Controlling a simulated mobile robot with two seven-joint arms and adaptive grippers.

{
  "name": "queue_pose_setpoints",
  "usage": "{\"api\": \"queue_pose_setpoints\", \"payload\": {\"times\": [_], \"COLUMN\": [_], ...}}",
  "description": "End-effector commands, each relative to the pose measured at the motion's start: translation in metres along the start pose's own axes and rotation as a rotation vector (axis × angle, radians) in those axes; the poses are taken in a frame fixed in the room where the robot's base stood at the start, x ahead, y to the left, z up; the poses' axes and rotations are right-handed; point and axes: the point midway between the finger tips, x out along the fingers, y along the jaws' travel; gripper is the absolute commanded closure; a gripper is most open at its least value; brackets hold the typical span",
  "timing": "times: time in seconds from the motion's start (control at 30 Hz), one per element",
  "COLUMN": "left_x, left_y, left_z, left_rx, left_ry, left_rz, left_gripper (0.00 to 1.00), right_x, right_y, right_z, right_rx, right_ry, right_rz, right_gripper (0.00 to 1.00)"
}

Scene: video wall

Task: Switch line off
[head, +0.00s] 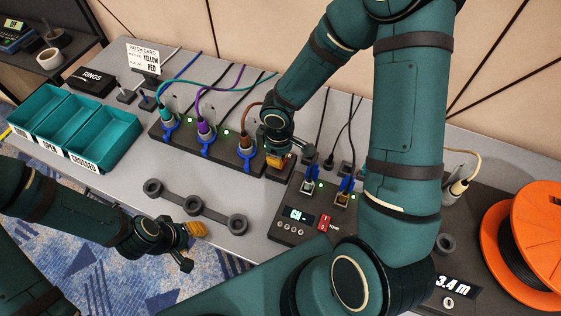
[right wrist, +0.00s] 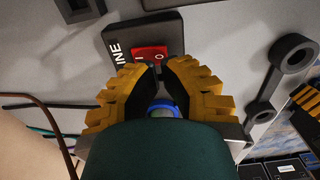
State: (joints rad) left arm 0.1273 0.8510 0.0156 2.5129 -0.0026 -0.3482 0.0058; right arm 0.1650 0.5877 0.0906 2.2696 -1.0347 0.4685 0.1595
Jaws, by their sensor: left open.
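In the right wrist view a red rocker switch (right wrist: 149,53), marked with an I and an O, sits on a dark plate (right wrist: 172,30) lettered "INE" where readable. My right gripper (right wrist: 160,67) has its yellow-and-black fingertips close together at the switch's near edge. I cannot tell whether they touch it. In the head view my right gripper (head: 279,163) is low over the right end of the dark connector strip, and the switch is hidden there. My left gripper (head: 191,247) is open and empty, over the table's front edge.
A tone box (head: 290,235) with its own red switch (head: 324,222) stands close by, to the right. Plugged cables line the strip (head: 190,140). Teal bins (head: 122,130) are left, an orange reel (head: 490,245) right.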

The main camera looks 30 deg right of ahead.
Motion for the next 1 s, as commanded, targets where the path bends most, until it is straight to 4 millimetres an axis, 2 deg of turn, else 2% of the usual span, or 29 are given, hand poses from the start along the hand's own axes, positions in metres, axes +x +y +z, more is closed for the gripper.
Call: {"api": "queue_pose_setpoints", "payload": {"times": [1.0], "left_x": [0.0067], "left_y": [-0.0025], "left_z": [0.0006], "left_rx": [0.000], "left_ry": [0.000], "left_rz": [0.000], "left_gripper": [0.53], "right_x": [0.0069], "right_y": [0.0000], "right_z": [0.0000], "right_rx": [0.000], "right_ry": [0.000], "right_rz": [0.000], "right_gripper": [1.00]}}
